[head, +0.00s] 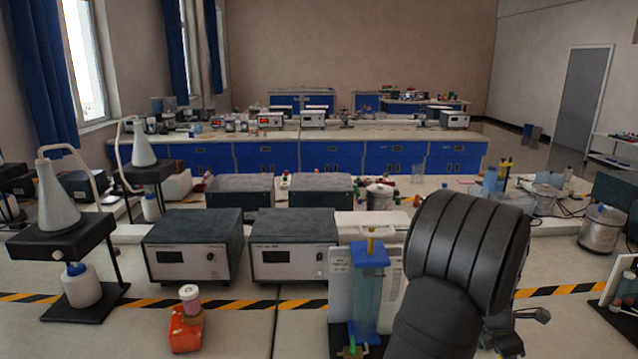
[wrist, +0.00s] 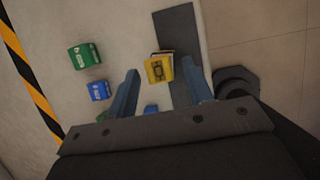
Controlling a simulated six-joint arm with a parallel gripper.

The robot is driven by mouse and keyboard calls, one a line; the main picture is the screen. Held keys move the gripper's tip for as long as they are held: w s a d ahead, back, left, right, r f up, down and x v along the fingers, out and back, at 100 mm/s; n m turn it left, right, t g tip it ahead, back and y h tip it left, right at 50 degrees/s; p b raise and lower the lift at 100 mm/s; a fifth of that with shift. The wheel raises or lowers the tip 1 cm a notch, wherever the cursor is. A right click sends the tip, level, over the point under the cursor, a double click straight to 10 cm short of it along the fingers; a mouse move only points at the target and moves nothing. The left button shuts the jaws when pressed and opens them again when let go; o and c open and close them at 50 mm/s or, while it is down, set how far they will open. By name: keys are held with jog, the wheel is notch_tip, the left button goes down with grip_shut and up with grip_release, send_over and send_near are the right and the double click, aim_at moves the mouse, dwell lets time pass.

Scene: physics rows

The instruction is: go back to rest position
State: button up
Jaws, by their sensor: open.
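My gripper (wrist: 161,68) is open in the wrist view, with its two blue-grey fingers spread apart. A yellow block (wrist: 158,69) with a dark mark shows between the fingertips, with gaps at the sides; how far below them it lies is unclear. In the head view my dark ribbed arm stands at the right front, and the gripper's fingers cannot be made out there.
The wrist view shows a green block (wrist: 84,56), a blue block (wrist: 98,91) and a dark grey strip (wrist: 178,32). In the head view, a blue-topped apparatus (head: 369,285) stands just left of my arm. An orange-red item (head: 186,328) sits front left.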

jog(key=shift+r, duration=1.05)
